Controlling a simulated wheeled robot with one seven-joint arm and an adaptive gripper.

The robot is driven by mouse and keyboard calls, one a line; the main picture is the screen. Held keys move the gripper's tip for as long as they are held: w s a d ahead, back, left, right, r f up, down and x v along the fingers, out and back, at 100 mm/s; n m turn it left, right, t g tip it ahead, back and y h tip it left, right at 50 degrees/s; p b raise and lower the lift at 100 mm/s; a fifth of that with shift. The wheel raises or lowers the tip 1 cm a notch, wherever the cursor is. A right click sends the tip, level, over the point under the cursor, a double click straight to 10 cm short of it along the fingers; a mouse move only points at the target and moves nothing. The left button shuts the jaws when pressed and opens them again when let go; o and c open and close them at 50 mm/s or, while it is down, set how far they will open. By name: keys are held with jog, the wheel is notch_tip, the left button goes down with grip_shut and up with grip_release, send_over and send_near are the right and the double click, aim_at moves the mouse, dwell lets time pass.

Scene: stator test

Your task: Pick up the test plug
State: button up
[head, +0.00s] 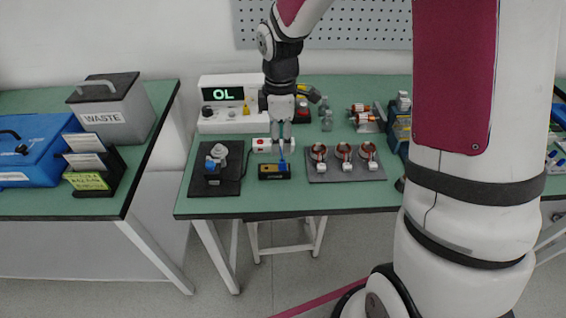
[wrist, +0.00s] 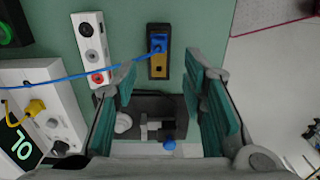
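A blue plug (wrist: 158,44), apparently the test plug, stands in a small black-and-yellow holder (wrist: 159,67) with a blue cable running off to the left in the wrist view. In the head view the holder (head: 274,172) sits at the front of the green table, with the blue plug (head: 283,164) at its top. My gripper (head: 281,142) points down above the table, close to the holder. In the wrist view my gripper (wrist: 160,78) is open and empty, its fingers wide apart, with the holder just beyond the gap between the tips.
A black plate (head: 228,184) with a fixture stands left of the holder. A grey tray (head: 335,177) with three copper-wound stators lies to the right. A white box with jacks (wrist: 91,45) and the tester reading OL (head: 222,118) stand behind. A waste bin (head: 112,108) is on the left table.

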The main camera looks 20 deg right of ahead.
aim_at(283, 160)
jog(key=f, duration=0.8)
jog(key=shift+d, duration=0.25)
jog(key=shift+c, duration=0.5)
grip_shut()
